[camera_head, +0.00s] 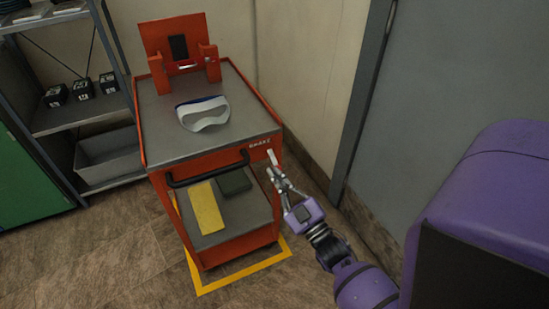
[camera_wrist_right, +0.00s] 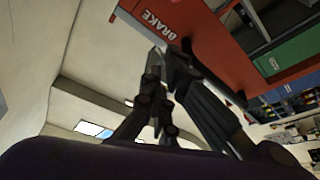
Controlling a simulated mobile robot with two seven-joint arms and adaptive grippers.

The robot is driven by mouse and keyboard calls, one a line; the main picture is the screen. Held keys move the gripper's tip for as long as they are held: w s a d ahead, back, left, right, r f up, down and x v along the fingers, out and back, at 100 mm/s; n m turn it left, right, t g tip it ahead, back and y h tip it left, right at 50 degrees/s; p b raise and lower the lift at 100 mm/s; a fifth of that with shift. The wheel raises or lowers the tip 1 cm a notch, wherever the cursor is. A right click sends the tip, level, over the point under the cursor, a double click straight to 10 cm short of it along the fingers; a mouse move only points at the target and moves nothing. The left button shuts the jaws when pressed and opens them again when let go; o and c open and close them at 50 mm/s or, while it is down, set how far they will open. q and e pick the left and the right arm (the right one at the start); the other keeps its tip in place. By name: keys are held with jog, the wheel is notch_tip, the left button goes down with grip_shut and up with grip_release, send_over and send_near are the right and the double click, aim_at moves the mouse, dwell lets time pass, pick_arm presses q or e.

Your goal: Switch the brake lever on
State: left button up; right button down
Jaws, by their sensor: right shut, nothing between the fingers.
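The orange cart (camera_head: 165,158) stands left of centre in the head view, with a white "BRAKE" label (camera_head: 259,143) at its front right corner. A small pale lever (camera_head: 271,157) sits just below the label at that corner. My right gripper (camera_head: 276,178) is shut and empty, its fingertips close under the lever; I cannot tell whether they touch it. In the wrist view the fingertips (camera_wrist_right: 166,62) are near the cart edge beside the "BRAKE" label (camera_wrist_right: 160,25), and the lever is not clearly distinguishable there. My left gripper is not in view.
A white-and-grey headset-like item (camera_head: 203,114) lies on the cart top. A black handle (camera_head: 208,173) crosses the front. A wall and grey door (camera_head: 455,75) stand right; metal shelves (camera_head: 90,115) stand left.

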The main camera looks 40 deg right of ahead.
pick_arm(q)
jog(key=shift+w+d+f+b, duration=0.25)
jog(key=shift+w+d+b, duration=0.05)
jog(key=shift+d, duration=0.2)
pick_arm(e)
jog(key=v, duration=0.6)
jog(key=shift+d+f, duration=0.3)
jog(key=shift+f, duration=0.1)
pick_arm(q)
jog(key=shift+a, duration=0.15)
